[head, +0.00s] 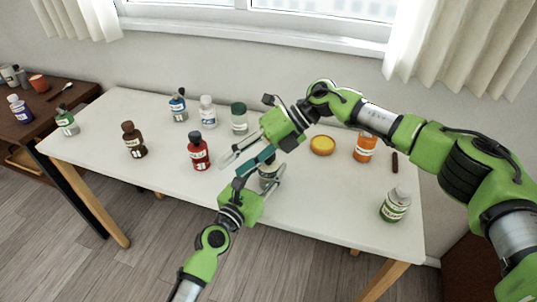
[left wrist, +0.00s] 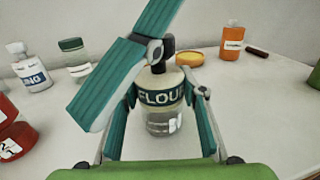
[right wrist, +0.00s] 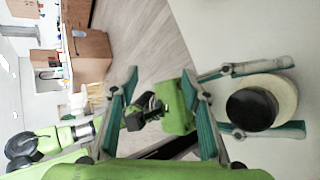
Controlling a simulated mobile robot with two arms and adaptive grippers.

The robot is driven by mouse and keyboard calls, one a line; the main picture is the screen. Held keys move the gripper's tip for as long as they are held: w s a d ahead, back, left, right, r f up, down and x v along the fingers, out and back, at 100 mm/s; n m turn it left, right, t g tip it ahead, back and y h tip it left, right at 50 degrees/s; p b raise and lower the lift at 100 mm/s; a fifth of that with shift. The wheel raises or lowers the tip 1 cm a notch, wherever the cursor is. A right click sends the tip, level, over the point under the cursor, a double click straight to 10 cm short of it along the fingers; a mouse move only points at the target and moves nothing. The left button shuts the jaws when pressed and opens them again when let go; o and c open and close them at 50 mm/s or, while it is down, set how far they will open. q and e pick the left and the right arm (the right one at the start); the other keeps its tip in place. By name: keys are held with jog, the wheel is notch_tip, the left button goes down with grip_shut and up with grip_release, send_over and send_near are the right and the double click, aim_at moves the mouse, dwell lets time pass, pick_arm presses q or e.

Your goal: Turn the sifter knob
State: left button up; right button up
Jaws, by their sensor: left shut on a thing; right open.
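The flour sifter (left wrist: 165,122) is a clear jar with a teal label reading FLOUR and a pale top. It stands on the white table between my left gripper's fingers, which are shut on its sides. It also shows, partly hidden, in the head view (head: 267,171). The black knob on its top (right wrist: 251,109) shows in the right wrist view. My left gripper (head: 262,179) comes from the lower left. My right gripper (head: 232,165) comes from the right and is open and empty. Its fingers pass beside the sifter; the knob lies outside them in the right wrist view.
On the white table (head: 315,205), a red bottle (head: 198,153), a brown bottle (head: 133,141) and a green-lidded jar (head: 239,120) stand left of or behind the grippers.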

jog(key=d+r+m+t+y, duration=0.2)
jog(key=m+y, duration=0.2)
jog(key=m, duration=0.3)
jog(key=m+t+y, duration=0.1)
jog(key=m+t, duration=0.9)
jog(key=m, duration=1.3)
send_near(269, 158)
jog(key=x, duration=0.3)
jog(key=w+x, duration=0.1)
jog(key=x, duration=0.3)
jog(key=f+x, duration=0.1)
jog(key=x, duration=0.3)
jog(key=shift+w+d, duration=0.15)
jog(key=shift+d, duration=0.25)
jog(key=c, duration=1.2)
